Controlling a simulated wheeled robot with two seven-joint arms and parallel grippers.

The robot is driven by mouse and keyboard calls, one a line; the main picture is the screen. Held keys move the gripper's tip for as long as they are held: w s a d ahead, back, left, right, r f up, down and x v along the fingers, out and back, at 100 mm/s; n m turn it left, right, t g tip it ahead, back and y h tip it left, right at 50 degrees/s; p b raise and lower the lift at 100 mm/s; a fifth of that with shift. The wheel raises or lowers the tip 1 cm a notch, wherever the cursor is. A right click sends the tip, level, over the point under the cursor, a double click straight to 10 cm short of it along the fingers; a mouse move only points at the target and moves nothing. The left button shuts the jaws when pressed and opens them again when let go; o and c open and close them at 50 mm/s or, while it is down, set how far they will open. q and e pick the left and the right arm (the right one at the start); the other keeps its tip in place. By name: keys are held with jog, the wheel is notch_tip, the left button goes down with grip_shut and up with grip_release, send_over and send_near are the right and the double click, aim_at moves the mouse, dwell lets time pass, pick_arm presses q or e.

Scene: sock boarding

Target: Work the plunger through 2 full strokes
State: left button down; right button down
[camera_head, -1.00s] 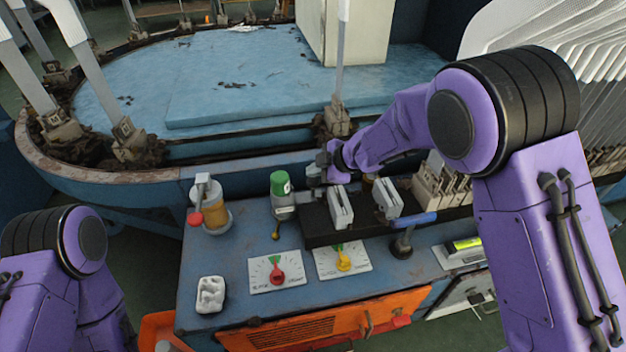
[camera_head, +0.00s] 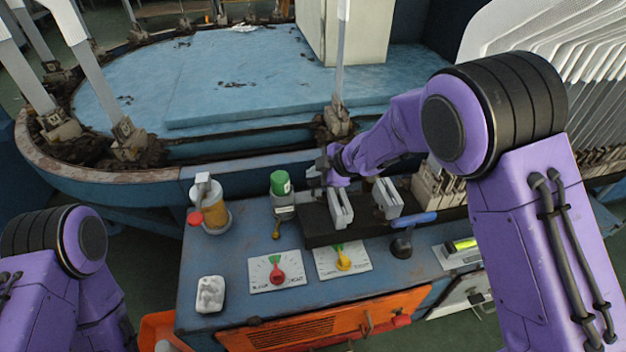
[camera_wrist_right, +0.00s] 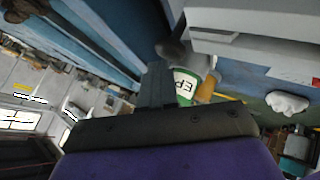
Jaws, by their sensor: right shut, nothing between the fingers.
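A small canister with a green cap (camera_head: 281,183) and a pale body stands at the back of the blue bench. The wrist view shows it as a green-and-white canister marked "EP" (camera_wrist_right: 186,88), with a grey rounded part (camera_wrist_right: 172,50) beside it. I cannot tell for sure which part is the plunger. My right gripper (camera_head: 321,168) is just right of the canister, above the black rail. It is shut and empty. Its dark fingers (camera_wrist_right: 155,82) show close beside the canister in the wrist view; contact is unclear. My left arm shows at the lower left, its gripper out of frame.
An amber cylinder (camera_head: 214,213) with a red knob (camera_head: 194,218) stands left of the canister. Two metal plates stand on the black rail (camera_head: 318,233).

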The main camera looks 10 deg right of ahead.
aim_at(315, 182)
jog(key=shift+f+b, duration=0.35)
jog(key=shift+f, duration=0.75)
dwell(0.8)
jog(key=shift+r+p, duration=1.8)
jog(key=shift+p, duration=0.55)
jog(key=shift+f, duration=0.1)
notch_tip(315, 182, up, 5)
jog(key=p, duration=0.6)
